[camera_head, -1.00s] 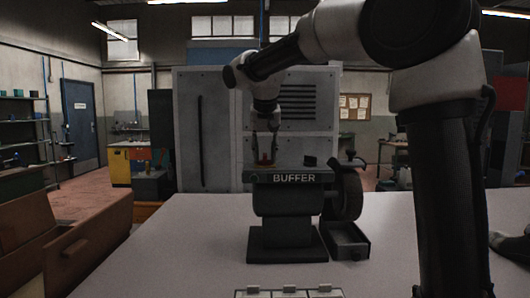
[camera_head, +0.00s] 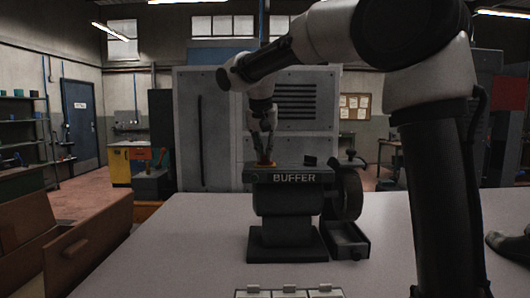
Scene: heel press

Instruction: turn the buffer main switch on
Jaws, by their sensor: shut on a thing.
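The buffer (camera_head: 287,203) is a dark grey machine with a white BUFFER label, standing on the table in front of me. Its main switch (camera_head: 264,165) is a small red-orange part on the left of the buffer's top. My gripper (camera_head: 265,160) comes down from above and is shut on the switch. The fingers hide most of the switch, so I cannot tell which way it is set.
A dark wheel (camera_head: 349,194) sits on the buffer's right side, above a small open tray (camera_head: 346,241). A small black knob (camera_head: 309,161) stands on the buffer's top. A brown drawer box (camera_head: 88,240) is at the left. The pale table (camera_head: 180,250) is mostly clear.

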